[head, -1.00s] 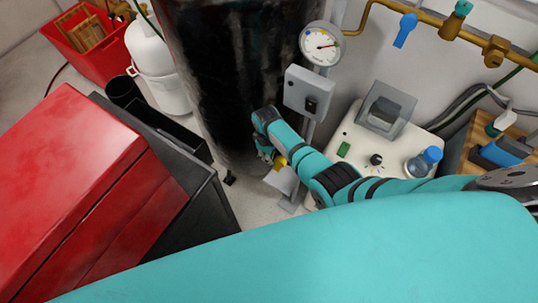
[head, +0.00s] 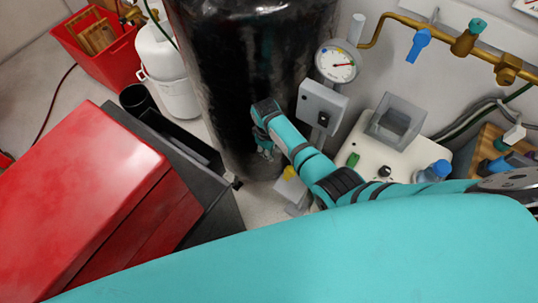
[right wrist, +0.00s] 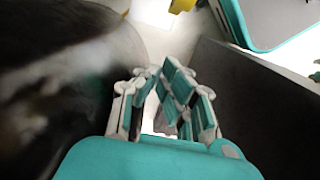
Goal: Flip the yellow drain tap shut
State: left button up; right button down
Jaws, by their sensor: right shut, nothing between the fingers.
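The yellow drain tap (head: 289,173) shows as a small yellow piece low beside the black tank (head: 245,70), partly hidden by my right arm. I cannot tell the angle of its lever. My right gripper (head: 265,152) is just left of the tap in the head view, close to the lower tank wall and apart from the yellow piece. In the right wrist view my right gripper (right wrist: 166,110) has its fingers drawn together with nothing between them. A yellow piece (right wrist: 182,5) shows at the top edge there, beyond the fingers. My left gripper is not in view.
A red and dark grey cabinet (head: 90,190) stands at the left. A grey switch box (head: 320,106) and a gauge (head: 337,62) are above the tap. A white device (head: 362,160) with a bottle (head: 434,171) is at the right. Some floor is clear between cabinet and tank.

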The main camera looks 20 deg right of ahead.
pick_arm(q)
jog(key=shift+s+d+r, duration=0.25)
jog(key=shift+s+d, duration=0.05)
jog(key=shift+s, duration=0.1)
pick_arm(e)
jog(key=r, duration=0.5)
jog(key=shift+w+a, duration=0.1)
jog(key=shift+w, duration=0.1)
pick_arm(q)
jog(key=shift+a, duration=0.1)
pick_arm(e)
jog(key=shift+r, duration=0.1)
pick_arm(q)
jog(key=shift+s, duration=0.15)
pick_arm(e)
jog(key=shift+s, duration=0.1)
